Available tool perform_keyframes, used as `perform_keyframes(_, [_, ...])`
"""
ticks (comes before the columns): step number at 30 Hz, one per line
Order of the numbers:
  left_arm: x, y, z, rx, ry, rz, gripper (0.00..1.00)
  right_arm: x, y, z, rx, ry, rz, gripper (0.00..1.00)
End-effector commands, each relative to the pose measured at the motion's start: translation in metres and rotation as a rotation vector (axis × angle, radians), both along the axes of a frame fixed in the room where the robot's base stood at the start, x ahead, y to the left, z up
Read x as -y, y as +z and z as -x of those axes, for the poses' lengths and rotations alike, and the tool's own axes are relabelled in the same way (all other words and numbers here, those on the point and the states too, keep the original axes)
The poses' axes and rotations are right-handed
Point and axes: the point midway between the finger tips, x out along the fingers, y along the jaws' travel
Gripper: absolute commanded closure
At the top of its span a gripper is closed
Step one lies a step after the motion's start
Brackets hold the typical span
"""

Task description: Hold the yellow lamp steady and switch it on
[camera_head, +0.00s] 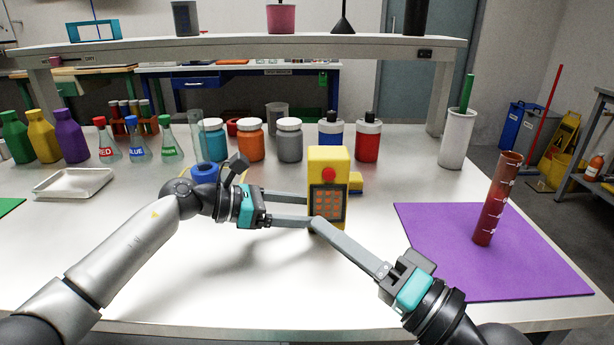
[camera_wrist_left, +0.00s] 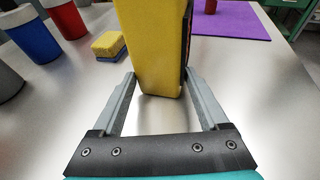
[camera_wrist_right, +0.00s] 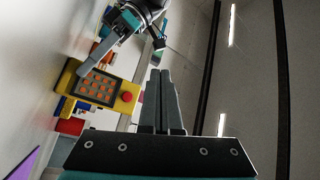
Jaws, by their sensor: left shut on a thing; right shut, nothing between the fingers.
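The yellow lamp (camera_head: 327,160) stands upright on the table, with a red button (camera_head: 328,175) above a dark panel of orange cells; I cannot tell whether they are lit. My left gripper (camera_head: 308,209) reaches it from the left and is shut on its lower body; the left wrist view shows the lamp (camera_wrist_left: 152,45) between both fingers. My right gripper (camera_head: 315,223) is shut and empty, its tips appearing at the lamp's lower left front, below the button. In the right wrist view the red button (camera_wrist_right: 127,97) is left of the closed fingertips (camera_wrist_right: 160,74); contact is not clear.
A purple mat (camera_head: 445,270) with a red-brown cylinder (camera_head: 497,200) lies to the right. A yellow and blue sponge (camera_head: 356,183) sits behind the lamp. Jars, bottles and flasks line the back. A white tray (camera_head: 73,183) is at left. The front table is clear.

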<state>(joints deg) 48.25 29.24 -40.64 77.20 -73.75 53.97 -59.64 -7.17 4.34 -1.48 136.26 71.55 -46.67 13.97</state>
Motion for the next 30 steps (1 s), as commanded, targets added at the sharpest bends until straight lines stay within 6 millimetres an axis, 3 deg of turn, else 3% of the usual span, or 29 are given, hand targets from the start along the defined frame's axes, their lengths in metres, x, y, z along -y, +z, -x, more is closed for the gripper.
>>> perform_keyframes(6, [0.0, -0.001, 0.0, -0.002, -0.001, -0.002, 0.54, 0.016, 0.008, -0.011, 0.053, -0.079, 0.012, 1.0])
perform_keyframes(21, [0.0, -0.001, 0.0, -0.001, -0.001, -0.002, 0.54, 0.015, 0.008, -0.074, 0.051, -0.074, 0.013, 1.0])
perform_keyframes(30, [0.0, -0.001, 0.0, -0.001, 0.0, -0.002, 0.54, 0.015, 0.008, -0.094, 0.05, -0.075, 0.013, 1.0])
